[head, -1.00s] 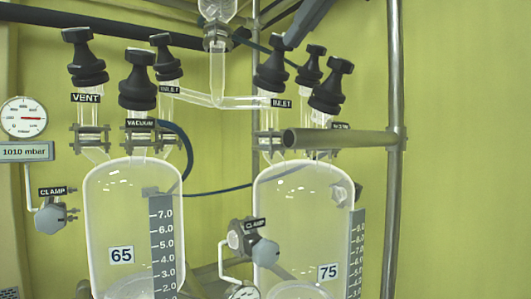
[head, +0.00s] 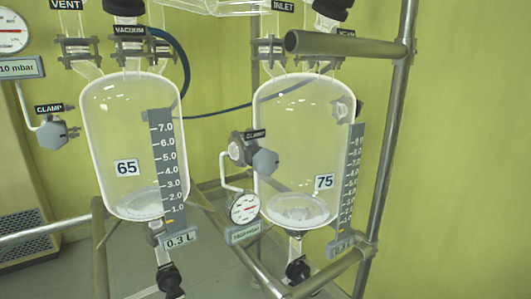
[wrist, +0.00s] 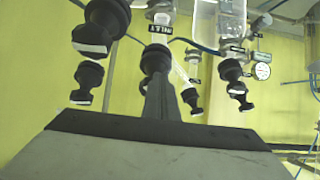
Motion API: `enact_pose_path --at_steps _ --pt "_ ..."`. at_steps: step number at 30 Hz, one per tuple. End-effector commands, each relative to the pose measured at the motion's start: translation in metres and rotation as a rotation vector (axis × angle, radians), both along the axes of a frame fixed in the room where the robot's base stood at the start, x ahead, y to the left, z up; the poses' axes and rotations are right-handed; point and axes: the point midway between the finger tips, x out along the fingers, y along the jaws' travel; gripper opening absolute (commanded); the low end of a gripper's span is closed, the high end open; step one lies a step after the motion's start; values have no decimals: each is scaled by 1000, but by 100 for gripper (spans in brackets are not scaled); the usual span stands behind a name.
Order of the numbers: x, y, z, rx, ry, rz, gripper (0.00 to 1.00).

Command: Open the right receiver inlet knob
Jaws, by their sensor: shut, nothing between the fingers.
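In the wrist view, which looks upside down, a black knob (wrist: 156,59) sits beside the upside-down INLET label (wrist: 163,32). I take it for the right receiver's inlet knob. My gripper (wrist: 160,84) is shut and empty, its dark fingers pointing at this knob and overlapping it in the picture. I cannot tell whether they touch it. In the head view the right receiver (head: 300,130), marked 75, has its INLET label (head: 283,5) at the top edge. The inlet knob and my gripper are out of that view.
Several other black knobs surround the fingers in the wrist view, one left (wrist: 88,80) and one right (wrist: 191,98). In the head view, a metal bar (head: 345,45) crosses before the right receiver's neck. The left receiver (head: 132,110), marked 65, stands beside it.

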Motion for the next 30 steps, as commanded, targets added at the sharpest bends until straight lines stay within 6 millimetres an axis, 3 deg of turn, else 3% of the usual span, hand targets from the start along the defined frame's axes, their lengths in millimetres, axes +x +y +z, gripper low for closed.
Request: enact_pose_path --at_steps 30 --pt "5 -15 -2 1 -1 0 0"
